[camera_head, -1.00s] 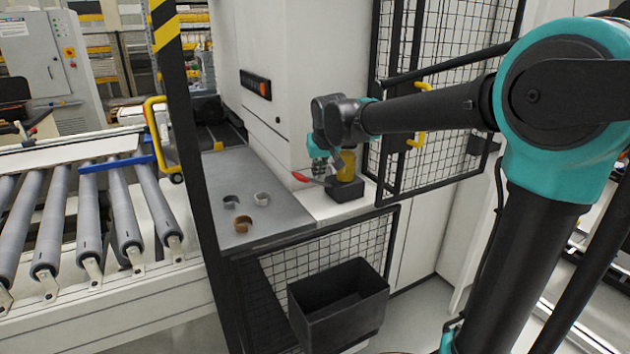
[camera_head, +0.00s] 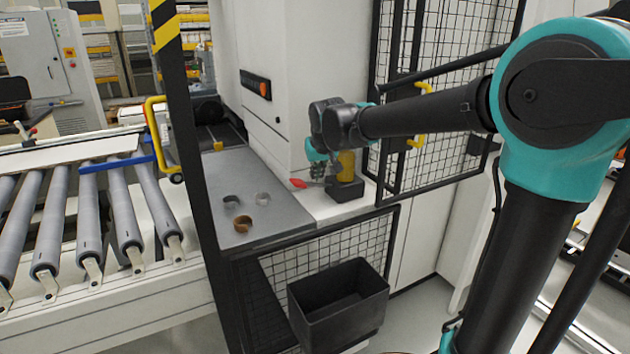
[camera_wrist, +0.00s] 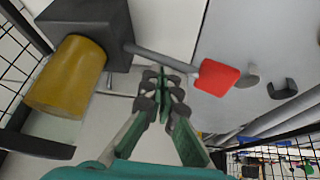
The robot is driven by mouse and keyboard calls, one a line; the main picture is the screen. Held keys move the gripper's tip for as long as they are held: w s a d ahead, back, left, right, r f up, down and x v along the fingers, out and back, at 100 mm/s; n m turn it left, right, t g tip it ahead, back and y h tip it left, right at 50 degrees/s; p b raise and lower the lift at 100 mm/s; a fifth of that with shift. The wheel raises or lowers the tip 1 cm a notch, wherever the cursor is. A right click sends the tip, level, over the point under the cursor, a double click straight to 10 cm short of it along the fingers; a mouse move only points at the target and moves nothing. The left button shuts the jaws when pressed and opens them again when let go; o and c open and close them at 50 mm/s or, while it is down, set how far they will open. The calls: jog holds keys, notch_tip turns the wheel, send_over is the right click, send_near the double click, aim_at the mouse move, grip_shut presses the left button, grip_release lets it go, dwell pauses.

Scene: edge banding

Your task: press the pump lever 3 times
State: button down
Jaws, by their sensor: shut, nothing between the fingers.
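The pump has a dark block base (camera_head: 346,190) and a yellow reservoir (camera_head: 347,162); in the wrist view, its dark block (camera_wrist: 85,25) and yellow reservoir (camera_wrist: 70,75) are at upper left. A grey lever rod (camera_wrist: 150,56) runs from the block to a red handle (camera_wrist: 216,78), which also shows in the head view (camera_head: 298,183). My gripper (camera_head: 318,174) is shut and empty at the lever, left of the reservoir in the head view. In the wrist view its fingertips (camera_wrist: 166,82) overlap the rod near the handle; contact appears likely but is partly hidden.
The grey table (camera_head: 240,180) holds several small curved pieces, including a brown one (camera_head: 243,224). A black bin (camera_head: 338,305) stands below at the front. Mesh doors (camera_head: 455,100) are at the right, and a striped post (camera_head: 180,110) at the left.

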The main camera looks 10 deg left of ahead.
jog(key=shift+s+a+f, duration=0.2)
jog(key=shift+a+f, duration=0.05)
jog(key=shift+f, duration=0.3)
jog(key=shift+s+a+f, duration=0.15)
jog(key=shift+a+f, duration=0.1)
jog(key=shift+f, duration=0.25)
dwell(1.4)
dwell(0.4)
jog(key=shift+w+d+r, duration=0.25)
jog(key=shift+d+r, duration=0.1)
jog(key=shift+r, duration=0.35)
jog(key=shift+w+d+r, duration=0.2)
jog(key=shift+d+r, duration=0.1)
jog(key=shift+r, duration=0.4)
jog(key=shift+w+d+r, duration=0.25)
jog(key=shift+d+r, duration=0.1)
jog(key=shift+r, duration=0.35)
jog(key=shift+w+d+r, duration=0.2)
jog(key=shift+d+r, duration=0.1)
jog(key=shift+r, duration=0.45)
jog(key=shift+w+d+r, duration=0.25)
jog(key=shift+d+r, duration=0.1)
jog(key=shift+r, duration=0.35)
jog(key=shift+w+d+r, duration=0.2)
jog(key=shift+d+r, duration=0.1)
jog(key=shift+r, duration=0.45)
